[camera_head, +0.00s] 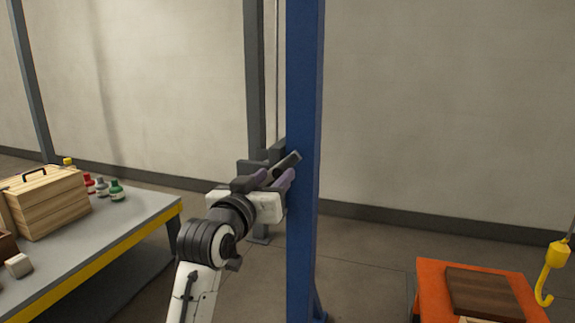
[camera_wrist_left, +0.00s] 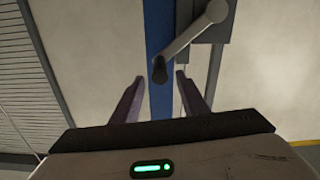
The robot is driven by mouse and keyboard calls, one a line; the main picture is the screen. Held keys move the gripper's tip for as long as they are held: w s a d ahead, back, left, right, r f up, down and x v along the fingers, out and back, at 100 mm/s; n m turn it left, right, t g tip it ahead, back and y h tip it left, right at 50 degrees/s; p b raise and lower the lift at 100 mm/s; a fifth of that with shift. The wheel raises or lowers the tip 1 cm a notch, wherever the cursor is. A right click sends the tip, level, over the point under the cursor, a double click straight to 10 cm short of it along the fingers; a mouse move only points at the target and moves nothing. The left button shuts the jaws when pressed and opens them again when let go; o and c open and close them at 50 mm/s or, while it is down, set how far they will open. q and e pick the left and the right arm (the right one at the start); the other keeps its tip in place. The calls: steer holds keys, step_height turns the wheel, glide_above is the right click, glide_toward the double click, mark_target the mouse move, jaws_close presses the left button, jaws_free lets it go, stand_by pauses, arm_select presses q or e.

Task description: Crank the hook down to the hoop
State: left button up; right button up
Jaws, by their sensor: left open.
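My left gripper (camera_head: 272,178) is open near the blue post, close to the dark crank handle (camera_head: 287,163). In the left wrist view the open fingers (camera_wrist_left: 156,92) point at the crank, and the end of its grip (camera_wrist_left: 159,70) shows between and just beyond the fingertips. The crank arm (camera_wrist_left: 190,35) rises from the grip to the upper right. Whether the fingers touch the grip I cannot tell. The yellow hook (camera_head: 550,272) hangs at the far right, beside an orange-topped stand. I cannot make out a hoop. My right gripper is out of view.
The blue post (camera_head: 304,90) stands upright beside my left gripper. A grey table with a yellow edge (camera_head: 150,222) at left holds a wooden crate (camera_head: 48,203) and small bottles (camera_head: 117,191). The orange stand (camera_head: 430,285) at lower right carries a dark wooden block (camera_head: 484,292).

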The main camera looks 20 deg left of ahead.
mark_target(287, 164)
arm_select(q)
steer(key=w, duration=0.9)
steer(key=shift+w+d, duration=0.15)
steer(key=shift+d, duration=0.05)
steer(key=shift+c, duration=0.4)
jaws_close()
